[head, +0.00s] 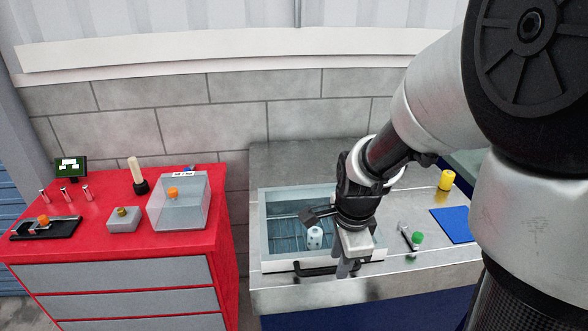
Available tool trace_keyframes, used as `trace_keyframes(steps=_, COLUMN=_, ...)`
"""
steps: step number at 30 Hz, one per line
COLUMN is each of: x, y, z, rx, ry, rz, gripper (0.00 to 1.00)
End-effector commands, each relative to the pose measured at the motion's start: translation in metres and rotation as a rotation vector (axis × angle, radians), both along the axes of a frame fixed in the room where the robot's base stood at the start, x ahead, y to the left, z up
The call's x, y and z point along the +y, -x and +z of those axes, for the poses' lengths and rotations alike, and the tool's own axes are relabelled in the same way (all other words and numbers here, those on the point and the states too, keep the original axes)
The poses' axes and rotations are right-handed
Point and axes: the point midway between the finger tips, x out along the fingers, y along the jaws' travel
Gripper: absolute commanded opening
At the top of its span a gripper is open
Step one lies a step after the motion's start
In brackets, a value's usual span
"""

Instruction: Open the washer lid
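The washer (264,222) is a pale rectangular basin set into the metal bench, with a bluish ribbed inside. A black bar handle (315,270) runs along its front edge and appears to belong to the lid. The lid looks down and see-through, though its panel is hard to make out. A small white dotted cylinder (315,238) shows inside. My gripper (346,268) points down over the washer's front right, by the right end of the handle. I cannot tell whether it touches the handle. Its fingers are partly hidden and their gap is unclear.
On the bench to the right are a brush-like tool (407,237), a green-capped item (417,239), a blue mat (453,225) and a yellow cylinder (446,180). A red cabinet (110,248) at left bears a clear box (180,208) and several small parts. A gap separates cabinet and bench.

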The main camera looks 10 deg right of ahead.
Motion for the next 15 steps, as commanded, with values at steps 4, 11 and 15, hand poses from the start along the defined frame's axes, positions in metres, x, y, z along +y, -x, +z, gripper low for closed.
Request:
trace_keyframes(steps=4, x=0.0, y=-0.002, z=-0.016, rx=0.002, ry=0.0, rz=0.001, gripper=0.29)
trace_keyframes(steps=11, x=0.0, y=-0.004, z=-0.02, rx=0.0, ry=0.0, rz=0.001, gripper=0.29)
trace_keyframes(steps=15, x=0.0, y=-0.004, z=-0.02, rx=0.0, ry=0.0, rz=0.001, gripper=0.29)
